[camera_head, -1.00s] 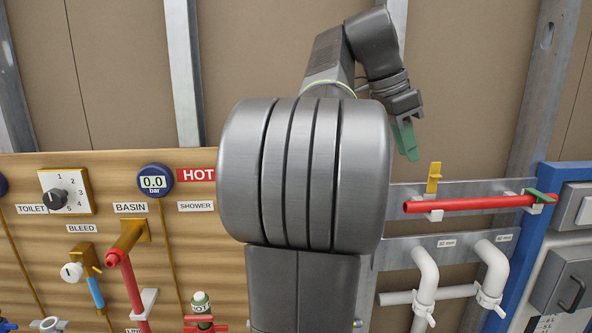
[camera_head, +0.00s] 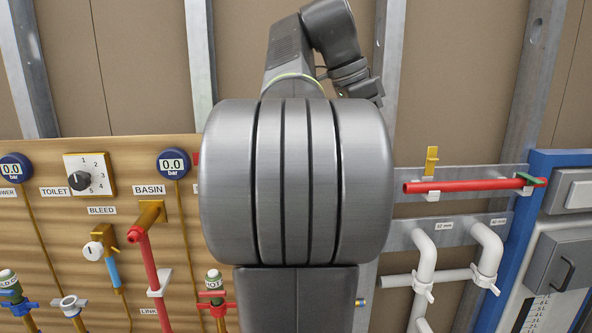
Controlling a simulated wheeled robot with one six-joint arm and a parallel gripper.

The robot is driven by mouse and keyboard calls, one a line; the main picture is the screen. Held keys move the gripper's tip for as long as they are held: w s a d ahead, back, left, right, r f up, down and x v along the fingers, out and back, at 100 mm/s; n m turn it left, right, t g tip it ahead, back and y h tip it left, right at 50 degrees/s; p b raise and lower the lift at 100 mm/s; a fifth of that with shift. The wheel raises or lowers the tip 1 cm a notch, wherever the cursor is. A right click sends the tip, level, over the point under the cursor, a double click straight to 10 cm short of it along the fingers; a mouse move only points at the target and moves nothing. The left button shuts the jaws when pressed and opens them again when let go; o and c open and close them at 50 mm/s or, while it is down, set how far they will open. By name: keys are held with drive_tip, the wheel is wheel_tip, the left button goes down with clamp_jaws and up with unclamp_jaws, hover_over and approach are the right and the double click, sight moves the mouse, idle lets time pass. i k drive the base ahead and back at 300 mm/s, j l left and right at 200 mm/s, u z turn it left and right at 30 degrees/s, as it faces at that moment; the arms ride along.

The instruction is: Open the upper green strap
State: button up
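A green strap (camera_head: 531,179) lies over the right end of the red horizontal pipe (camera_head: 465,186) on the metal rail at right. It looks closed across the pipe. A lower green strap does not show. My gripper (camera_head: 374,92) is up at the top middle, left of and above the strap and well apart from it. Only its wrist end shows. Its fingers are hidden, so I cannot see whether they are open.
A yellow strap (camera_head: 431,160) stands upright at the pipe's left part. White pipes (camera_head: 425,265) with white straps run below. A blue frame (camera_head: 515,250) with a grey box stands just right. A wooden panel (camera_head: 130,235) with gauges and valves fills the left. My arm blocks the middle.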

sight(532, 180)
drive_tip(key=k+j+z, duration=0.1)
drive_tip(key=z, duration=0.15)
drive_tip(key=k+z, duration=0.1)
drive_tip(key=z, duration=0.85)
